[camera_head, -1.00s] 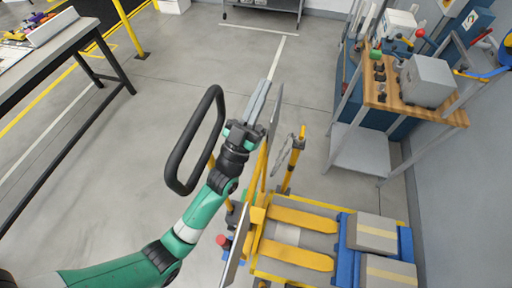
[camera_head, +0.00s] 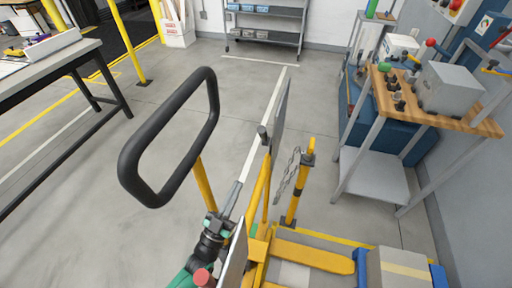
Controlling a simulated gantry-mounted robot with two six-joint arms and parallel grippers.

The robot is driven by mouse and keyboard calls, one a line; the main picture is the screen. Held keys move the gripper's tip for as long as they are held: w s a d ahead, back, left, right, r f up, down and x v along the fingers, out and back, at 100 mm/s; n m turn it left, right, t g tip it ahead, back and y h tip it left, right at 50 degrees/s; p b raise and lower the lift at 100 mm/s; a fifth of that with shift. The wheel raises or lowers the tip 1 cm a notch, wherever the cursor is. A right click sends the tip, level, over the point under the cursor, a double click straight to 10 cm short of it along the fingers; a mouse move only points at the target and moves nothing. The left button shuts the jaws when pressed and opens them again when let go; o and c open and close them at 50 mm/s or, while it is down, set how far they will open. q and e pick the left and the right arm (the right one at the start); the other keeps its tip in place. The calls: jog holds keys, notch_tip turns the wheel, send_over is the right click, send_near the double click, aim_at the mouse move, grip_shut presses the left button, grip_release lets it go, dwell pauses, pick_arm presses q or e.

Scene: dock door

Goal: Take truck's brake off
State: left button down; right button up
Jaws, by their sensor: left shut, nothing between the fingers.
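The truck is a yellow pallet truck with forks (camera_head: 310,256) at the lower middle. Its black loop handle (camera_head: 128,172) stands on a yellow pole (camera_head: 205,186). A red knob (camera_head: 203,277) shows low at the bottom edge; I cannot tell whether it is the brake. My left gripper (camera_head: 235,190) is shut and empty, with its fingers pointing up and away, just right of the pole and below the loop. I cannot tell whether it touches the truck. My right gripper is not in view.
Upright plates (camera_head: 281,115) and a yellow post (camera_head: 298,185) stand right of my gripper. A box (camera_head: 395,268) sits near the forks. A wooden-topped bench (camera_head: 440,112) is at the right, a table (camera_head: 45,62) at the left.

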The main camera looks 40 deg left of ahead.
aim_at(264, 136)
pick_arm(q)
jog(key=b+x, duration=0.2)
jog(key=x, duration=1.2)
jog(key=shift+b, duration=0.4)
jog(key=shift+r, duration=0.1)
